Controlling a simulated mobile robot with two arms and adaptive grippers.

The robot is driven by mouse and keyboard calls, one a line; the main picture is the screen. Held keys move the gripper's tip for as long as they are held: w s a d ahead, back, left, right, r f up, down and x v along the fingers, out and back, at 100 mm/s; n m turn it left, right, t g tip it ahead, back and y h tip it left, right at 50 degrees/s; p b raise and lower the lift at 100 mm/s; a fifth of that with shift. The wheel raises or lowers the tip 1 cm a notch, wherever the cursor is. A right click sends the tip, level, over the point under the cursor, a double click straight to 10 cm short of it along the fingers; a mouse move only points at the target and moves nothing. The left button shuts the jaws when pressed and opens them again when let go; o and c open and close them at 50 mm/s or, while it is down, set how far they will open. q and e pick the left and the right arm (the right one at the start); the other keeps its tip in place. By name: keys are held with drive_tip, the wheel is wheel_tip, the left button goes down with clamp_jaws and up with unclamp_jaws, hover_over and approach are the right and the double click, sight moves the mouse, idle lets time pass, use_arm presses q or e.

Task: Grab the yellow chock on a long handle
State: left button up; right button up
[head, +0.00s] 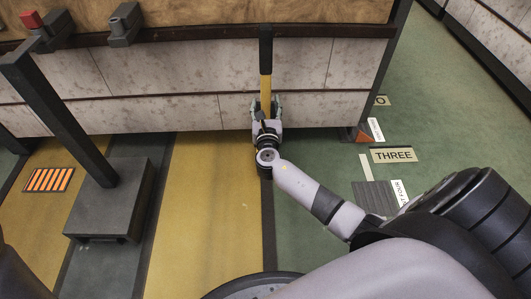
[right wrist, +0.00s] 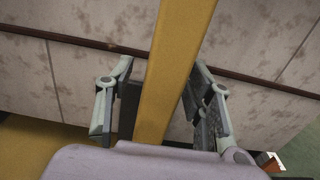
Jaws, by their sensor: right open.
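The yellow long handle (head: 265,88) stands upright against the pale panelled wall, with a black grip (head: 265,48) at its top. My right gripper (head: 266,108) is around the lower visible part of the handle. In the right wrist view the handle (right wrist: 178,60) passes between the two fingers of the open gripper (right wrist: 160,100), with a gap visible on at least one side. The chock at the foot of the handle is hidden behind my gripper and arm. My left gripper is not in view.
A grey post on a block base (head: 108,205) stands on the left. The wall (head: 190,75) closes off the back. Green floor with a THREE sign (head: 393,155) is open on the right.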

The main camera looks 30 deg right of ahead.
drive_tip(key=shift+c, duration=0.5)
clamp_jaws()
idle(0.3)
drive_tip(key=shift+w+r, duration=0.1)
drive_tip(key=shift+r, duration=0.15)
